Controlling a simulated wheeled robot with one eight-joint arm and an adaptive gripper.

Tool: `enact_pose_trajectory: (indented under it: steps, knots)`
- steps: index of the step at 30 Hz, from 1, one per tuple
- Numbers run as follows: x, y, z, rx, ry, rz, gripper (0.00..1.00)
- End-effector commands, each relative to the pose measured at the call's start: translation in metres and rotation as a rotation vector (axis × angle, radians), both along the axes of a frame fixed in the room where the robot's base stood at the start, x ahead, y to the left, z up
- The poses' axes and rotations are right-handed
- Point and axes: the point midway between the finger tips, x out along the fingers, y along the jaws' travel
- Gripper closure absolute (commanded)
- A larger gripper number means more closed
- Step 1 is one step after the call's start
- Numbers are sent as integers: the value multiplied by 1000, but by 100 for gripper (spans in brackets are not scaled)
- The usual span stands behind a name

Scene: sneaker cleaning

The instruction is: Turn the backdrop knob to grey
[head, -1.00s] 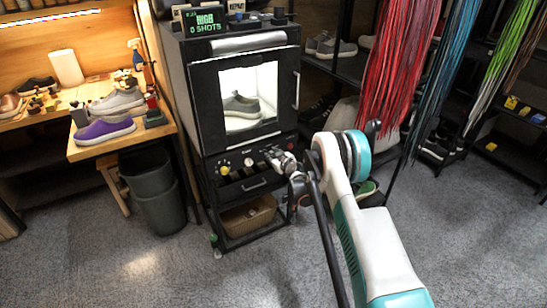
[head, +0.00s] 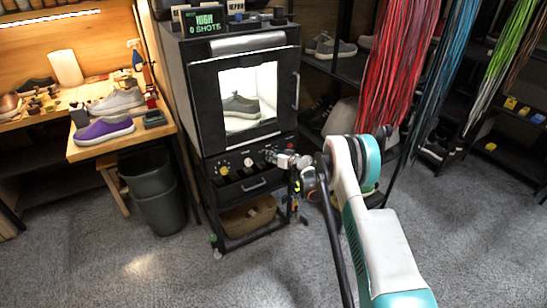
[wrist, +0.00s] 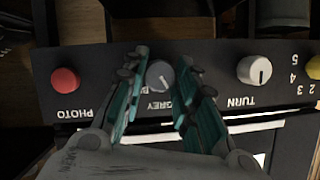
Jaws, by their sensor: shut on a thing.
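The backdrop knob (wrist: 160,74) is a small grey dial on the black control panel. It shows upside down in the wrist view, with the word GREY beside it and the rest of its label partly hidden. A pale mark on the knob seems to point toward the lettering; its exact setting is hard to tell. My gripper (wrist: 161,72) has its teal fingers on either side of the knob and is shut on it. A grey sneaker (head: 241,106) stands in the lit photo booth (head: 205,88).
The white TURN knob (wrist: 254,70) and red PHOTO button (wrist: 65,80) flank the backdrop knob. A yellow knob (head: 224,170) sits further left on the panel. A drawer handle (head: 254,185) is below. Hanging red laces (head: 395,60) are at the right.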

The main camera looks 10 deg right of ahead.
Motion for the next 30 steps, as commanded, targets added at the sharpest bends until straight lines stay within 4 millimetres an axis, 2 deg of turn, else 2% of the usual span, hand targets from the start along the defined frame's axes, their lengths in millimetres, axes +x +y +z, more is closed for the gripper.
enact_pose_trajectory:
  steps: [6, 15, 30]
  knots:
    - [0, -2, -1, 166, 54, 0, 97]
    - [1, -3, -2, 316, 104, 0, 97]
    - [1, -2, -2, 373, 122, 0, 97]
